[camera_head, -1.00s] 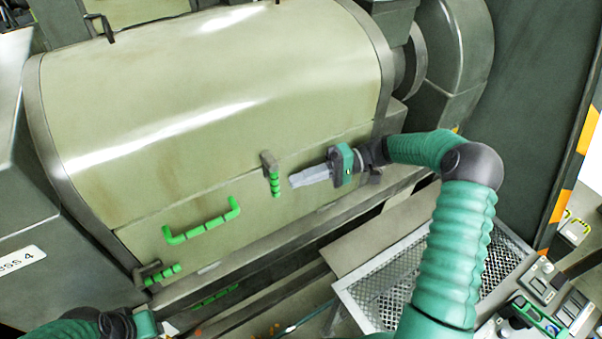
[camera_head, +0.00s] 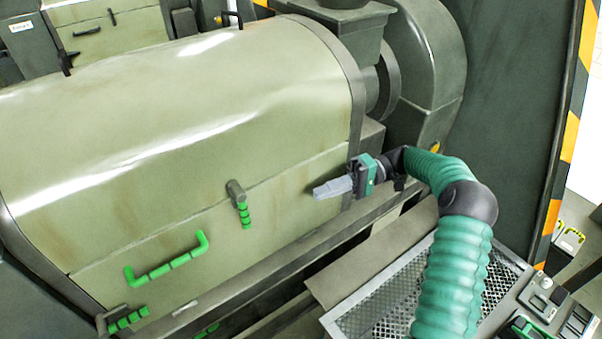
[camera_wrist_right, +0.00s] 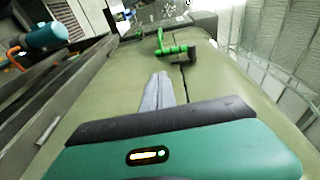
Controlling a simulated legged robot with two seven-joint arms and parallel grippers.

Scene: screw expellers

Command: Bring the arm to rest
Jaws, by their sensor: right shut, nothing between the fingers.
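My right gripper (camera_head: 332,188) is in front of the lower right part of the pale green press cover (camera_head: 200,110), with its grey fingers together and nothing between them. The fingers point left, toward a green-gripped latch (camera_head: 240,203), and are apart from it. In the right wrist view, the closed fingers (camera_wrist_right: 158,88) point up the picture, and the green latch handle (camera_wrist_right: 172,48) lies beyond them. My right arm, in a green sleeve, comes up from the bottom right of the head view. My left gripper is out of the head view.
A green U-shaped handle (camera_head: 166,262) is on the lower panel, with a second green latch (camera_head: 127,318) at its lower left. A perforated metal tray (camera_head: 395,290) lies below my right arm. A control panel (camera_head: 560,315) is at the bottom right.

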